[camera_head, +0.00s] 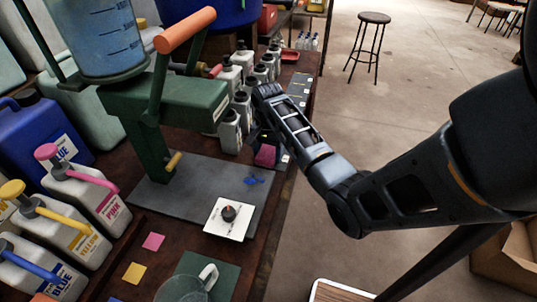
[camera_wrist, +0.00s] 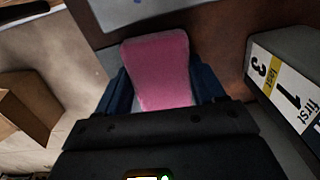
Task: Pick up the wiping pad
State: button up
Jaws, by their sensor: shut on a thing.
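The wiping pad is a pink block (camera_wrist: 157,68) that fills the space between the two dark blue fingers of my gripper (camera_wrist: 163,88) in the wrist view. My gripper is shut on it, one finger on each side. In the head view the pad (camera_head: 266,155) shows as a small pink patch below my gripper (camera_head: 270,140), near the right edge of the workbench. My arm reaches in from the right, and the gripper's fingers are mostly hidden there. I cannot tell whether the pad touches the bench.
Several grey bottles (camera_head: 230,132) stand close to the left of my gripper. A green press with an orange handle (camera_head: 185,30) is further left. A white square plate (camera_head: 228,218) lies on the grey mat. Open floor (camera_head: 340,120) is to the right.

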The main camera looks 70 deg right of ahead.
aim_at(271, 151)
jog(key=shift+c, duration=1.4)
jog(key=shift+r, duration=0.5)
jog(key=r, duration=0.2)
jog(key=d+r, duration=0.1)
jog(key=shift+s+r, duration=0.3)
jog(key=shift+r, duration=0.1)
jog(key=s+d+r, duration=0.6)
jog(key=d, duration=0.2)
jog(key=shift+s+r+b, duration=0.15)
jog(key=shift+s+b, duration=0.2)
jog(key=shift+s, duration=0.05)
